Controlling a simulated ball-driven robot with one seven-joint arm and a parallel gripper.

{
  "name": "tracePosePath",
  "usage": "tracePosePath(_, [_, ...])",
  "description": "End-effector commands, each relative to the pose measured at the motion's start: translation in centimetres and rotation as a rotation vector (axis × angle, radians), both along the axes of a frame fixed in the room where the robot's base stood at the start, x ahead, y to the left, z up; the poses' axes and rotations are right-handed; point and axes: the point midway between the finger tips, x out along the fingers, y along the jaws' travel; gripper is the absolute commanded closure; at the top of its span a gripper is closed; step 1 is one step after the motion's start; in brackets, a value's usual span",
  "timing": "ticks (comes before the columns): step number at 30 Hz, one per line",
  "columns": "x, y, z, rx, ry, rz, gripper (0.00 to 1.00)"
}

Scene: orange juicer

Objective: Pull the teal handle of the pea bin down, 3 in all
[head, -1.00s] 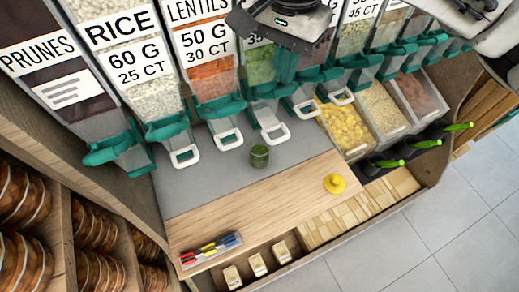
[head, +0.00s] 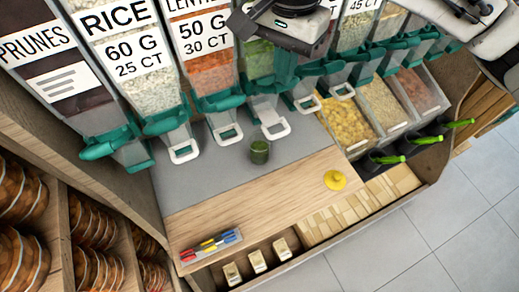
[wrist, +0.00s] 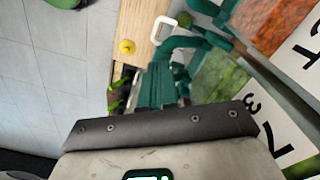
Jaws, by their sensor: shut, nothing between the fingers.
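The pea bin (head: 259,58) is the clear bin of green peas, partly behind my arm's end in the head view. Its teal handle (head: 260,89) sits at the bin's foot, above a white loop (head: 275,130). My gripper (head: 286,80) is shut and empty, with teal fingers pointing down beside the handle on its right. I cannot tell whether they touch. In the wrist view the shut fingers (wrist: 157,72) are close to a teal handle (wrist: 185,43). A small jar with green contents (head: 260,152) stands on the grey mat below the bins.
Rice (head: 150,85) and lentil (head: 211,72) bins stand to the left, more bins to the right. A yellow lid (head: 335,180) and a marker tray (head: 211,246) lie on the wooden counter (head: 265,195). Open trays (head: 348,123) sit at the right.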

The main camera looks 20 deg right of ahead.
Motion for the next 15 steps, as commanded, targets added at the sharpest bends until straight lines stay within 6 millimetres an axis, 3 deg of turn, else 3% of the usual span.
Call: tracePosePath(15, [-0.2,0.0,-1.9,0.001,0.002,-0.005,1.00])
